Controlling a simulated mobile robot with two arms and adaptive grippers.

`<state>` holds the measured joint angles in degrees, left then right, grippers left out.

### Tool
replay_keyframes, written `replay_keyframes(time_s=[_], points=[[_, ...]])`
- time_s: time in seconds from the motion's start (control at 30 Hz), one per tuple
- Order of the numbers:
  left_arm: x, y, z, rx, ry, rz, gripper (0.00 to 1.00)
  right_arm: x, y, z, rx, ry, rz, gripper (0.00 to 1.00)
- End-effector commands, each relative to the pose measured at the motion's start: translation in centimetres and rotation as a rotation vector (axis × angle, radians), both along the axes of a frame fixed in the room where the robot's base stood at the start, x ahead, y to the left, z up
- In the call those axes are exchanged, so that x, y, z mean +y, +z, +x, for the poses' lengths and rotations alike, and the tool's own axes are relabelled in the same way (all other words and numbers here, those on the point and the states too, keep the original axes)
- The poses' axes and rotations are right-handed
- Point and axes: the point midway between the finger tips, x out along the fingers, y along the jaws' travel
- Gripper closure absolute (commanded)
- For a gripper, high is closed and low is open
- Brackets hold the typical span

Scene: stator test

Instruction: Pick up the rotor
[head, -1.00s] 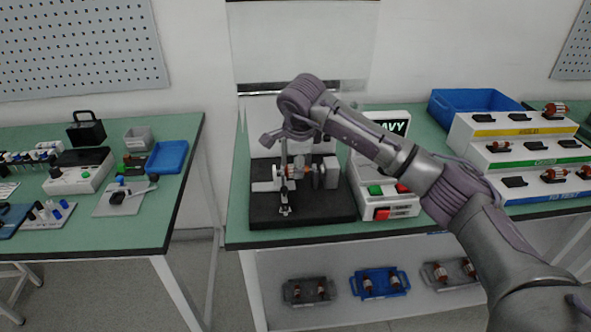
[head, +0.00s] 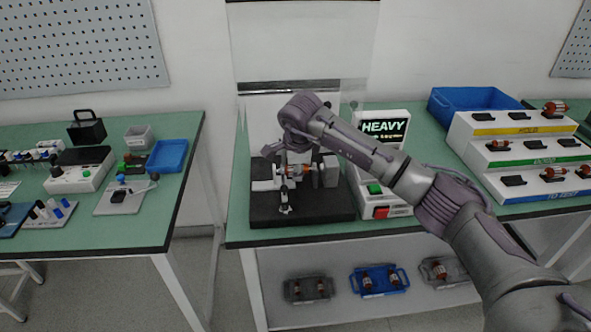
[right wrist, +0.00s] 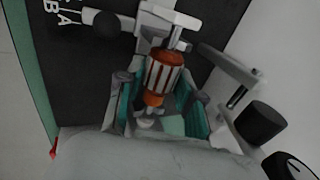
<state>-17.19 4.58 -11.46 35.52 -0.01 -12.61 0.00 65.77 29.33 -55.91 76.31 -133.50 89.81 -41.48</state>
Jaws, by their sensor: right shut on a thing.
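The rotor, with an orange-brown and silver striped body and a metal shaft, lies in the dark-based test stand (head: 262,211) on the middle bench. It shows clearly in the right wrist view (right wrist: 163,76). My right gripper (head: 292,168) reaches down over the stand from above. Its teal-lined fingers (right wrist: 160,103) are shut on the rotor, one on each side. The rotor still sits between the stand's supports; whether it is clear of them I cannot tell. In the head view my gripper hides most of the rotor. My left gripper is not in view.
A stepped rack (head: 478,165) holds several rotors at right, before a blue bin (head: 440,105). Trays with rotors lie on the lower shelf (head: 335,314). Another bench (head: 190,150) is at left.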

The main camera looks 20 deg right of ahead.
Motion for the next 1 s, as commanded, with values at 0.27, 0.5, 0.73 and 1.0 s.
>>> replay_keyframes(time_s=[0.27,0.5,0.73,1.0], points=[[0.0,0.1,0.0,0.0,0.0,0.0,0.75,0.0,0.2,0.0,-0.002,0.0,0.0,1.0],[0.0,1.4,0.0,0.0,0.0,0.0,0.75,0.0,2.3,0.1,-0.003,0.0,0.0,1.0],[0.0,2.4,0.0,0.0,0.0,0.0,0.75,0.4,3.6,-1.9,-0.001,0.005,-0.001,1.0],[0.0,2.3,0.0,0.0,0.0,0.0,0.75,2.2,3.5,-9.3,-0.002,0.005,-0.001,1.0]])
